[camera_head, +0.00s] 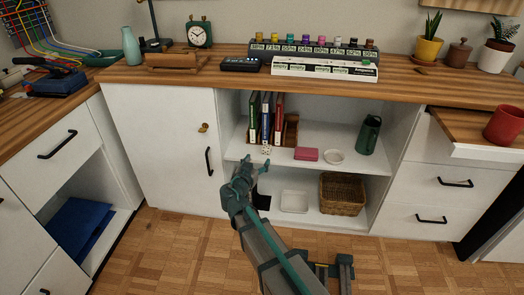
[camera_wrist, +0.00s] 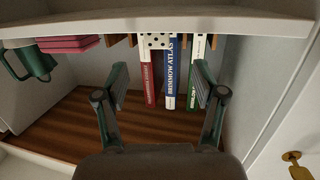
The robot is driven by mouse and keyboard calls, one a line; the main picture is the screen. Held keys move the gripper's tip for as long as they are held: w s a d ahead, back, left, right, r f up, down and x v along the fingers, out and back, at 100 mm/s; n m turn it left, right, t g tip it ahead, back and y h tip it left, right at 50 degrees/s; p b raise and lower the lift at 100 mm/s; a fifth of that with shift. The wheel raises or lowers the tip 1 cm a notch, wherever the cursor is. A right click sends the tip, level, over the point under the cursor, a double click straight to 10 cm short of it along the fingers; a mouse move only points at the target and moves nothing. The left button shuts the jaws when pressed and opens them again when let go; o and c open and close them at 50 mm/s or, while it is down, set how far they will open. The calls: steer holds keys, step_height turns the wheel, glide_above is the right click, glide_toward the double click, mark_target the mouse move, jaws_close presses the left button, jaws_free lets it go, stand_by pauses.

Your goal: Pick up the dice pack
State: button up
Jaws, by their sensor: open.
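The dice pack (camera_head: 266,149) is a small white block with black dots. It sits near the front edge of the cabinet's upper shelf, in front of the upright books. In the wrist view, which looks upside down, the dice pack (camera_wrist: 156,41) shows at the top against the books, partly cut off by the shelf edge. My gripper (camera_head: 243,172) is in front of the cabinet, just left of and below the dice pack in the head view.
Red, blue and green books (camera_head: 265,118) stand behind the pack. A closed door (camera_head: 160,150) borders the left side.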

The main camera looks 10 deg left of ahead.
mark_target(265, 150)
steer(key=b+x, duration=0.2)
steer(key=x, duration=0.8)
steer(key=shift+w+d+f+b, duration=0.15)
steer(key=shift+w+d+b, duration=0.1)
steer(key=shift+b, duration=0.1)
steer(key=c, duration=1.2)
steer(key=shift+c, duration=0.2)
